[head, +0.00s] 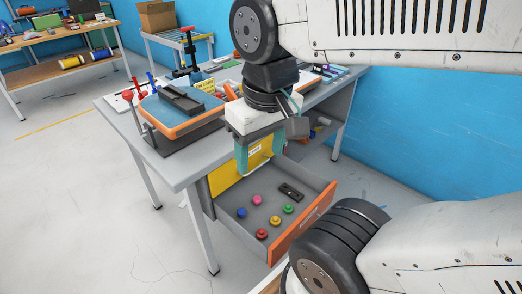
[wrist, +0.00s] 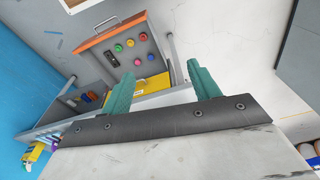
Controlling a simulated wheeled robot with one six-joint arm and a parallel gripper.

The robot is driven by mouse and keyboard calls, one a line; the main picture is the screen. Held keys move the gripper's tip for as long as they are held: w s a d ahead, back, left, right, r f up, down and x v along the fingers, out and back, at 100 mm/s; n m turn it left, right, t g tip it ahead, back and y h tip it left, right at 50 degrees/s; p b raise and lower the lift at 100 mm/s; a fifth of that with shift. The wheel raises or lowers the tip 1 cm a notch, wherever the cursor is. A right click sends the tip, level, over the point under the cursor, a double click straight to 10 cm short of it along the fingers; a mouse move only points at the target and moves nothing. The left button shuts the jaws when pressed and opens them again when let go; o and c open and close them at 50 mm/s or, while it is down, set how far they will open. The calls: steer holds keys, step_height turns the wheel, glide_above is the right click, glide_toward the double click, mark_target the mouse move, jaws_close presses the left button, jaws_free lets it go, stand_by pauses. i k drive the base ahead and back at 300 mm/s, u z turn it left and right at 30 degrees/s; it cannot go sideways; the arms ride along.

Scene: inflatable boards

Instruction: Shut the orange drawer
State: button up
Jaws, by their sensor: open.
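The orange-fronted drawer (head: 302,224) is pulled out from under the grey workbench in the head view. Its grey tray holds several coloured round pieces and a dark slotted block. The drawer also shows in the wrist view, with its orange front edge (wrist: 98,34) at the top. My gripper (head: 257,160) is in front of the bench edge, above the back part of the drawer in the head view. Its two green fingers (wrist: 162,90) are apart with nothing between them in the wrist view. I see no contact with the drawer front.
The grey workbench (head: 180,165) carries an orange-edged blue board (head: 178,108) and tools. A blue wall (head: 440,140) stands to the right. Open floor (head: 80,210) lies at left.

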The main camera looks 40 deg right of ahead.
mark_target(265, 182)
steer(key=z, duration=3)
steer(key=k, duration=0.95)
steer(key=u, duration=1.9)
